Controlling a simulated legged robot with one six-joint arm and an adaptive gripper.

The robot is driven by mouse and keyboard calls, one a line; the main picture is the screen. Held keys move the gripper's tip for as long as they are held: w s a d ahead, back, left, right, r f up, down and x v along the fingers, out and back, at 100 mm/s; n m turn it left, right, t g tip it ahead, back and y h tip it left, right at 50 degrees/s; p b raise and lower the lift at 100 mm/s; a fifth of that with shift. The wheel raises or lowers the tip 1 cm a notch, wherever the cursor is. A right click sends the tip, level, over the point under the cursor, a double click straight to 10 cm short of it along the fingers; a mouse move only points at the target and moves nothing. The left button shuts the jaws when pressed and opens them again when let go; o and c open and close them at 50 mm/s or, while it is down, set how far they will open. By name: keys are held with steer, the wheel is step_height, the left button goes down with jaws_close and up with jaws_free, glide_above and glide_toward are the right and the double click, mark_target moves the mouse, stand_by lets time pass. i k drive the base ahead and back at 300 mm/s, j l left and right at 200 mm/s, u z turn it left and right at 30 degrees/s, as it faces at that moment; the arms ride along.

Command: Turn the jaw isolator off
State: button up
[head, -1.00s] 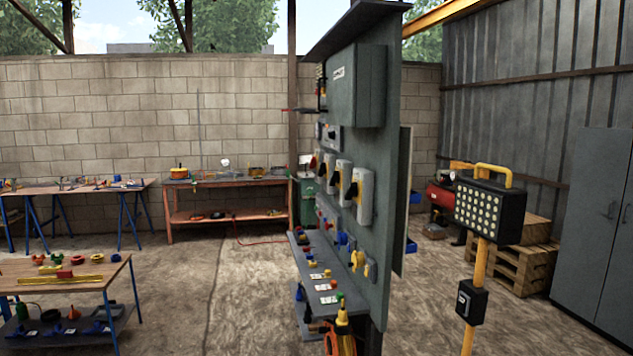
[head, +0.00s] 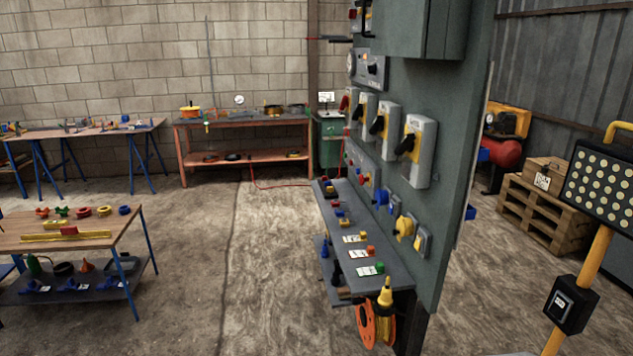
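Several isolator switches are mounted in a row on the grey-green upright panel (head: 455,190) right of centre in the head view. The nearest is a pale box with a black handle on a yellow plate, an isolator (head: 418,152). Behind it is a second isolator with a black handle (head: 383,130), then another (head: 364,112), and a red-handled one (head: 347,103) farthest along. Their labels are too small to read, so I cannot tell which is the jaw isolator. The handles look tilted. My gripper is not in the view.
A grey shelf (head: 355,262) with padlocks and tags juts from the panel, with an orange cable reel (head: 368,325) below. A floodlight (head: 603,186) stands at right. A wooden bench (head: 55,245) stands at left. The concrete floor between bench and panel is clear.

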mark_target(358, 113)
steer(key=i+j, duration=0.15)
steer(key=i, duration=0.3)
steer(key=i+j, duration=0.15)
steer(key=i, duration=0.3)
steer(key=i+j, duration=0.15)
steer(key=i, duration=0.35)
